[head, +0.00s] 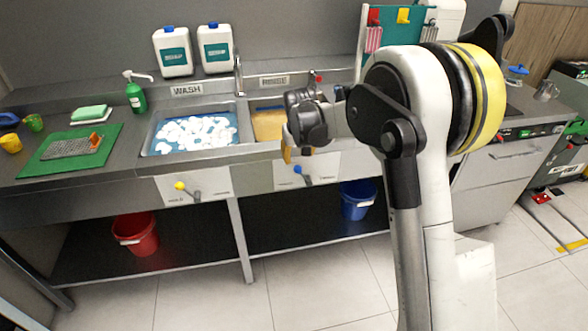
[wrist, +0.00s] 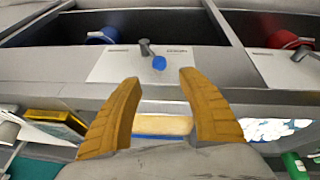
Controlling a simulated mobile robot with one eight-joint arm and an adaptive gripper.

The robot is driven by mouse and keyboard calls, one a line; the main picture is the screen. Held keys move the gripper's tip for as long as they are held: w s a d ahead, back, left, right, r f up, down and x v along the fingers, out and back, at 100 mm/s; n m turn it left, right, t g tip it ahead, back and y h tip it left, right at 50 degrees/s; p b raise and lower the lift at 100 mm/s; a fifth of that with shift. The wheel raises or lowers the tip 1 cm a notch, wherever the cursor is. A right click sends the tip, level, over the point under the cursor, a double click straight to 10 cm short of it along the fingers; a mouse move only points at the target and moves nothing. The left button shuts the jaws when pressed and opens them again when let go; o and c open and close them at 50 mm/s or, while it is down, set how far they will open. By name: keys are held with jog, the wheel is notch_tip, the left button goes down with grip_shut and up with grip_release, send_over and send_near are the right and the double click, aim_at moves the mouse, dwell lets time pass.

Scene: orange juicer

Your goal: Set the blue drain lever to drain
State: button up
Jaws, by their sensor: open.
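The blue drain lever (head: 298,170) is on a pale panel (head: 318,170) on the front of the rinse sink (head: 268,122). In the wrist view, which looks upside down, the lever's blue knob (wrist: 159,63) sits on a short grey arm, just beyond the gap between my fingertips. My gripper (wrist: 160,78) is open, with two tan fingers and nothing between them. In the head view my gripper (head: 287,155) hangs in front of the rinse sink, above and left of the lever; my arm hides part of it. I cannot tell whether it touches the lever.
A blue bucket (head: 357,200) and red bucket (head: 135,235) stand on the lower shelf. Floor in front is clear.

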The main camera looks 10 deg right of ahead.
aim_at(298, 167)
jog(key=b+x, duration=0.4)
jog(key=x, duration=0.6)
jog(key=shift+d+f, duration=0.1)
jog(key=shift+f, duration=0.1)
grip_shut()
